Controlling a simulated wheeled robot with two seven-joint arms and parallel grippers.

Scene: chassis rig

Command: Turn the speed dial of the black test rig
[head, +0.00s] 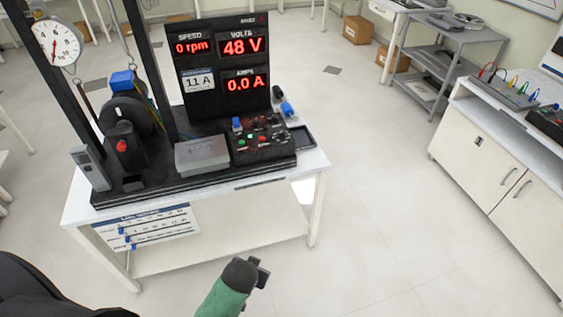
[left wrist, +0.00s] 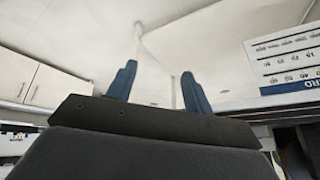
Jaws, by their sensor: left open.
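The black test rig (head: 130,185) stands on a white table. Its control panel (head: 262,152) is at the right front of the rig, with several small knobs and buttons, including a blue-topped one (head: 237,125). I cannot tell which is the speed dial. The rig's display (head: 215,62) reads 0 rpm, 48 V and 0.0 A. My left gripper (head: 262,272) is low in front of the table, below and well apart from the panel. Its blue fingers (left wrist: 158,85) are spread and empty in the left wrist view. My right gripper is not in view.
The white table (head: 75,205) has a front edge and a lower shelf near my gripper. A label sheet (head: 150,228) hangs on its front. A grey box (head: 202,156) sits left of the panel. White cabinets (head: 480,150) stand at right; open floor lies between.

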